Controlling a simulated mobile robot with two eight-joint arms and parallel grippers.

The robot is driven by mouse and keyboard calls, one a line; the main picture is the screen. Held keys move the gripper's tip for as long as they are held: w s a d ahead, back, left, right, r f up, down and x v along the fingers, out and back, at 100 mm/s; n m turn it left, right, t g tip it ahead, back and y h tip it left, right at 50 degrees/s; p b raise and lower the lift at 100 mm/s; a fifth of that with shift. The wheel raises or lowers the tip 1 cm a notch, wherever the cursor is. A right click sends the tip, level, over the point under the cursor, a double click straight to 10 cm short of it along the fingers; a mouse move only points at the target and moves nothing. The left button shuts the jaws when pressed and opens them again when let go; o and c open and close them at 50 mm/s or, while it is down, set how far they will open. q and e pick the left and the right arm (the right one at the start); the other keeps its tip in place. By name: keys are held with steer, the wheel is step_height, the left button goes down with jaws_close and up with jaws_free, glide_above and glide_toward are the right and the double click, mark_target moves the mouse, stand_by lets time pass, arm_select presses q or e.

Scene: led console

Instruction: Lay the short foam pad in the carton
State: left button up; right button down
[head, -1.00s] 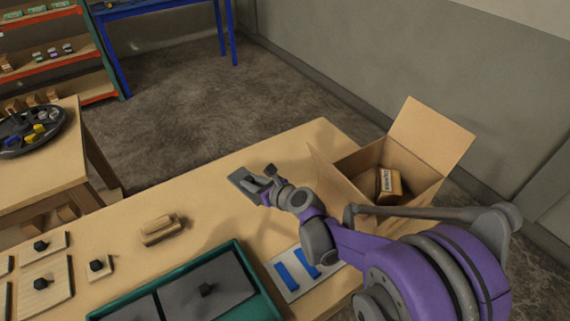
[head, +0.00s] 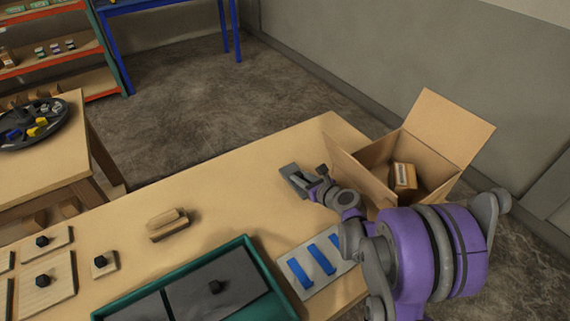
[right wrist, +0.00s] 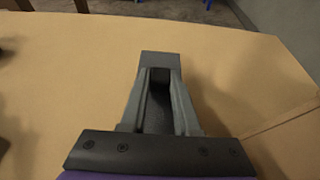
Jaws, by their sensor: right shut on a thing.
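My right gripper (head: 312,180) is above the table near the carton. It is shut on a flat grey piece, which I take to be the short foam pad (head: 291,180). The piece juts out to the left of the fingers in the head view. In the right wrist view the fingers (right wrist: 160,95) enclose a dark gap with a grey end piece; the pad's outline is hard to make out there. The open carton (head: 372,158) stands to the right of the gripper, flaps raised. A small brown labelled box (head: 404,177) is inside it. My left gripper is not in view.
A green tray (head: 247,240) with dark knobbed panels is at the front. A pale plate with blue strips (head: 318,259) lies beside it. A wooden block (head: 168,224) and knobbed wooden boards (head: 47,284) lie left. The table's back middle (head: 240,175) is clear.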

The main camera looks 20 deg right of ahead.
mark_target(286, 167)
steer(key=w, duration=0.3)
steer(key=w+a, duration=0.1)
steer(key=w, duration=0.2)
steer(key=w+p, duration=0.1)
steer(key=w, duration=0.2)
steer(key=shift+a, duration=0.15)
steer(key=shift+w+a+r, duration=0.1)
steer(key=shift+w, duration=0.5)
step_height(286, 167, down, 3)
steer(key=shift+s, duration=0.1)
steer(key=shift+f, duration=0.3)
steer(key=shift+f, duration=0.15)
steer(key=c, duration=1.1)
jaws_free()
steer(key=shift+f, duration=0.1)
steer(key=o, duration=0.5)
steer(key=shift+c, duration=0.2)
